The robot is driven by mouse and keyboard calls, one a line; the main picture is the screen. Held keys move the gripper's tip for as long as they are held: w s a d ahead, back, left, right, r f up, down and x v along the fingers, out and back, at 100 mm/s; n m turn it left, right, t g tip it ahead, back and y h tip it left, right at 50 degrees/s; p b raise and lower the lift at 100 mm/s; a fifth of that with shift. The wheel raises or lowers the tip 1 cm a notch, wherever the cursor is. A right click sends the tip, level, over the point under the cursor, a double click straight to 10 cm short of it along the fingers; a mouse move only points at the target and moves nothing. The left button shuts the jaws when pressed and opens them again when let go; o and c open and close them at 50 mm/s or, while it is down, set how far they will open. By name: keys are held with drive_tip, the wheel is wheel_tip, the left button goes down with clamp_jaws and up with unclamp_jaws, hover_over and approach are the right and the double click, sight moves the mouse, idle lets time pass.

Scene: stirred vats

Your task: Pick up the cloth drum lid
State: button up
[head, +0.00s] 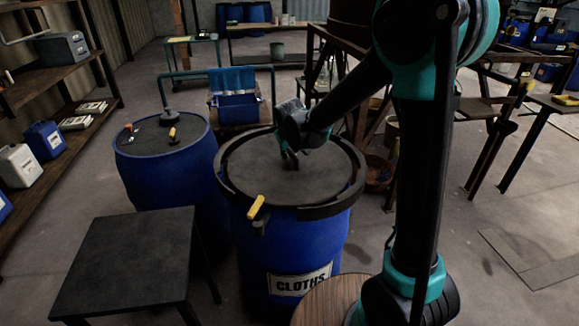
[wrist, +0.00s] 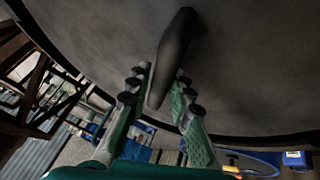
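The cloth drum (head: 300,245) is blue with a white CLOTHS label. Its round dark grey lid (head: 330,157) lies flat on top inside a black rim ring, and the lid's underside is hidden. In the wrist view the lid (wrist: 240,60) fills the upper part. A dark bar handle (wrist: 176,45) stands out from it. My gripper (head: 290,163) points down over the lid's middle. In the wrist view my gripper (wrist: 162,78) has a finger on each side of the handle's near end. A narrow gap shows on the left; contact on the right is unclear.
A yellow-handled lever (head: 256,207) sits on the ring's front. Another blue drum (head: 165,185) stands close left, with small tools on top. A dark table (head: 125,262) is at front left, and a round wooden top (head: 330,302) stands close in front. Open floor lies right.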

clamp_jaws()
drive_tip(key=shift+r, duration=0.1)
